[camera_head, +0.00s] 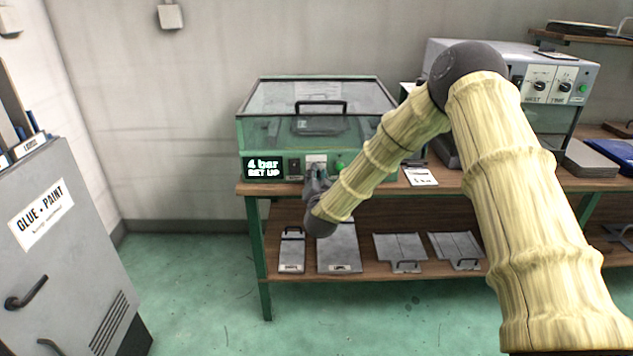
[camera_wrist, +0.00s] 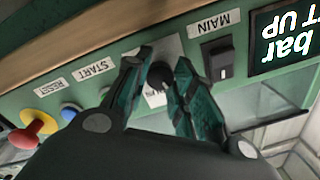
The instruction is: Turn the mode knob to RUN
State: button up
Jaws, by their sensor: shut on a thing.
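The mode knob (camera_wrist: 158,75) is a small dark round knob on a pale plate on the green panel. In the wrist view, which is upside down, my gripper (camera_wrist: 163,62) has its two green-grey fingers on either side of the knob, closed on it. The label at the knob is mostly covered by the fingers, so its pointer position is hard to read. In the head view my gripper (camera_head: 317,176) is at the front panel of the glass-lidded machine (camera_head: 318,110) and hides the knob. The display (camera_head: 264,168) reads "4 bar SET UP".
Beside the knob are the MAIN switch (camera_wrist: 218,58), a blue button (camera_wrist: 69,111) and a red mushroom button (camera_wrist: 36,124) on yellow. The wooden bench edge (camera_head: 380,187) runs below the panel. Grey panels (camera_head: 339,248) lie on the lower shelf. A grey cabinet (camera_head: 70,260) stands left.

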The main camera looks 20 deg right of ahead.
jog(key=shift+m+h+b, duration=0.3)
jog(key=shift+m+b, duration=3.95)
jog(key=shift+m, duration=2.15)
jog(key=o, duration=1.1)
jog(key=shift+c, duration=0.2)
jog(key=v, duration=1.2)
jog(key=shift+f, duration=0.1)
